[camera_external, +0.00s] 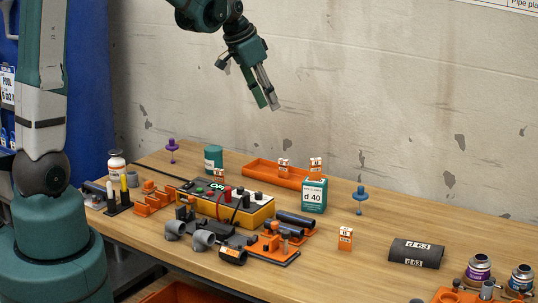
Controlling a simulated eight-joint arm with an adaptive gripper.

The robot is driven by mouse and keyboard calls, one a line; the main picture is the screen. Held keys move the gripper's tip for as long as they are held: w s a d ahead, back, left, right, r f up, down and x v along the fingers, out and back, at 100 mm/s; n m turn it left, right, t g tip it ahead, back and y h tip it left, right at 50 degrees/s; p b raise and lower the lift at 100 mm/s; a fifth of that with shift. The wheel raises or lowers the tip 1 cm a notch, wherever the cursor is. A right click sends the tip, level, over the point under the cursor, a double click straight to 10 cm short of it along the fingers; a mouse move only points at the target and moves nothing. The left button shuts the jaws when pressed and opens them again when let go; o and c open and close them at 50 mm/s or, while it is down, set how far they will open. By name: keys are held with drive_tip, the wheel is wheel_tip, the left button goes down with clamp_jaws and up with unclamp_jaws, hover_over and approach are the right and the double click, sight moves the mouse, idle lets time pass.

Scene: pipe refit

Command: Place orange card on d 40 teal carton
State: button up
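The d 40 teal carton (314,196) stands upright on the bench, right of the orange and black device. One small orange and white card (345,238) stands on the bench to the right and in front of the carton. A similar orange card (316,168) shows at the carton's top edge; I cannot tell whether it is on the carton or behind it. Others show at the tray (283,166) and behind the device (218,175). My gripper (266,104) hangs high above the bench's back, pointing down, with nothing visible in it. Its finger gap is unclear.
An orange tray (256,170) lies behind the carton. The orange and black device (208,204), pipe fittings (203,239) and a blue knobbed peg (360,196) stand nearby. A dark d 63 pipe shell (416,253) lies at right. Bench around the front card is clear.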

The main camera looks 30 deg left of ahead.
drive_tip(key=s+a+r+n, duration=0.1)
drive_tip(key=s+a+r, duration=0.1)
drive_tip(key=s, duration=0.3)
drive_tip(key=s+a+r+n+t+y, duration=0.1)
drive_tip(key=s+a+r, duration=0.15)
drive_tip(key=s, duration=0.25)
drive_tip(key=s+a+r+n, duration=0.1)
drive_tip(key=s+a+r, duration=0.15)
drive_tip(key=s, duration=0.35)
drive_tip(key=s+a+n+t, duration=0.1)
drive_tip(key=s+a, duration=0.1)
drive_tip(key=s, duration=0.5)
drive_tip(key=s+a+n+y, duration=0.1)
drive_tip(key=s+a+n, duration=0.1)
drive_tip(key=s, duration=0.6)
drive_tip(key=shift+s+a+f+n+t, duration=0.3)
drive_tip(key=shift+a+f+t, duration=0.1)
drive_tip(key=shift+a, duration=0.15)
